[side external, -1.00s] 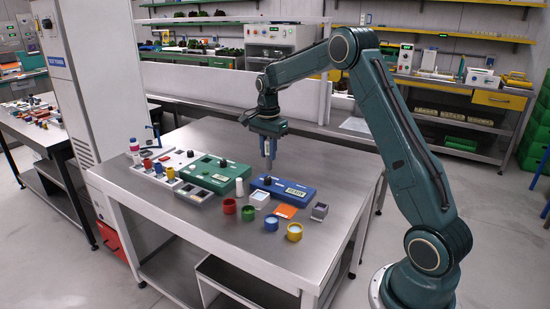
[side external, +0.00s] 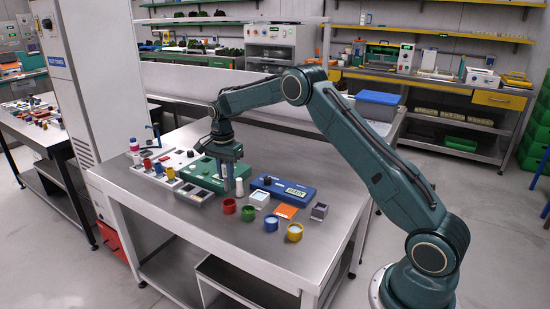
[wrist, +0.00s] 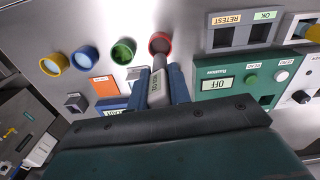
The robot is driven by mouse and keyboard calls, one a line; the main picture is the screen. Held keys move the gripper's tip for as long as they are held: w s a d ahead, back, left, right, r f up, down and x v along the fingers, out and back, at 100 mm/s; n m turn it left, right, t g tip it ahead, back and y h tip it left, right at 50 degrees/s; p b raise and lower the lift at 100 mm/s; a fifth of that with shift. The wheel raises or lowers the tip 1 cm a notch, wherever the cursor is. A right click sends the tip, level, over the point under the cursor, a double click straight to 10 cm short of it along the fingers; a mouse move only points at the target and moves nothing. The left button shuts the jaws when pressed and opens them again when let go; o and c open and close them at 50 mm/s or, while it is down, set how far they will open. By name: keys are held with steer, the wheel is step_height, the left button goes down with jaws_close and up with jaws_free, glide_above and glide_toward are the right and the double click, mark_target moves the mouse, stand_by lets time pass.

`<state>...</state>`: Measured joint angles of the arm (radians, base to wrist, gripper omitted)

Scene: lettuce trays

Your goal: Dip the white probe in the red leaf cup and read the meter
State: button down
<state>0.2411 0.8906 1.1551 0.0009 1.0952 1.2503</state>
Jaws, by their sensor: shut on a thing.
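The white probe (wrist: 158,88), with dark lettering, is between the blue fingers of my gripper (wrist: 162,80) in the wrist view. My gripper is shut on it. In the side view my gripper (side external: 232,184) is low beside the green box, and the white probe (side external: 239,187) shows at its fingers. The red cup (side external: 229,206) stands just in front; it lies beyond the probe's end in the wrist view (wrist: 159,38). I cannot tell whether the probe touches anything below. The blue meter (side external: 266,184) has a lit display; I cannot read its digits.
Green (side external: 248,213), blue (side external: 271,224) and yellow (side external: 294,232) cups stand in a row right of the red one. An orange card (side external: 286,211) and a grey block (side external: 319,211) lie behind. The green box (wrist: 232,82) shows OFF. A tray marked RETEST and OK (wrist: 243,30) stands nearby.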

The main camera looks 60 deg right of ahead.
mark_target(228, 190)
steer(key=shift+f, duration=2.1)
steer(key=shift+f, duration=1.35)
steer(key=shift+r, duration=0.25)
stand_by(2.6)
steer(key=shift+r, duration=3)
